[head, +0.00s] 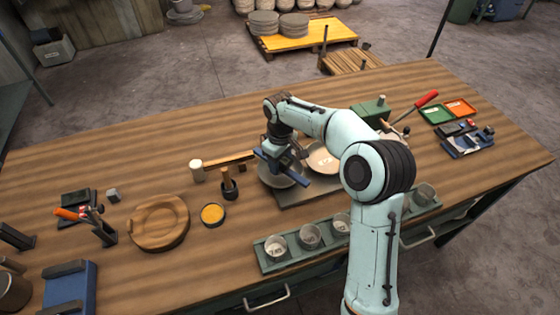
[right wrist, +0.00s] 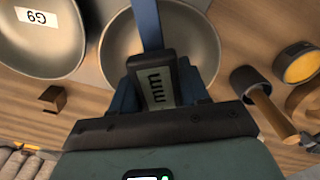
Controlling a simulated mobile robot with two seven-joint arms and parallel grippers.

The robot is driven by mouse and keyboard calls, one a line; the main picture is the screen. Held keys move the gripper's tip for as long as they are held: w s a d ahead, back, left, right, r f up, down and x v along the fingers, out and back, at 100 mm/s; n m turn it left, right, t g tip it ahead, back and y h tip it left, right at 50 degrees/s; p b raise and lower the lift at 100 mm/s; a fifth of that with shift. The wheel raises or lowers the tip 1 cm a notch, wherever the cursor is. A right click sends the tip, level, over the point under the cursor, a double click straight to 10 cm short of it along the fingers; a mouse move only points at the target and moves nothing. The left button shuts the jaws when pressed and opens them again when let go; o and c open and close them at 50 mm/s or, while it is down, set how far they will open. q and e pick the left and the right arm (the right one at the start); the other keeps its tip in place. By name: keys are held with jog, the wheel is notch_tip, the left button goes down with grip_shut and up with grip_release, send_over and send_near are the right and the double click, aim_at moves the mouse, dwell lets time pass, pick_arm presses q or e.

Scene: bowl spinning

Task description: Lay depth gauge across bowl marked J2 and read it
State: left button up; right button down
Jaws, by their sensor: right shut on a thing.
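My right gripper (head: 284,158) is shut on the depth gauge (right wrist: 160,88), which has a dark body, a display reading "mm" and a blue bar. In the right wrist view the bar runs over a plain grey bowl (right wrist: 204,48). This bowl also shows under the gripper in the head view (head: 270,179). I cannot tell whether the gauge touches the rim, and I see no digits. A second bowl (right wrist: 40,42) beside it is labelled G9; it is the pale bowl (head: 320,158) in the head view. No J2 mark is legible. My left gripper is not in view.
A green rack with several small labelled cups (head: 277,245) lies along the front. A yellow-topped tin (head: 212,214), a round wooden piece (head: 158,221) and a wooden-handled tool in a dark holder (head: 229,182) stand left.

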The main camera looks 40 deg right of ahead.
jog(key=shift+c, duration=2.4)
grip_release()
jog(key=shift+r, duration=0.1)
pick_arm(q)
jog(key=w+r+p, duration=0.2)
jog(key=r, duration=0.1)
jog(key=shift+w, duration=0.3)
pick_arm(e)
notch_tip(320, 180, up, 13)
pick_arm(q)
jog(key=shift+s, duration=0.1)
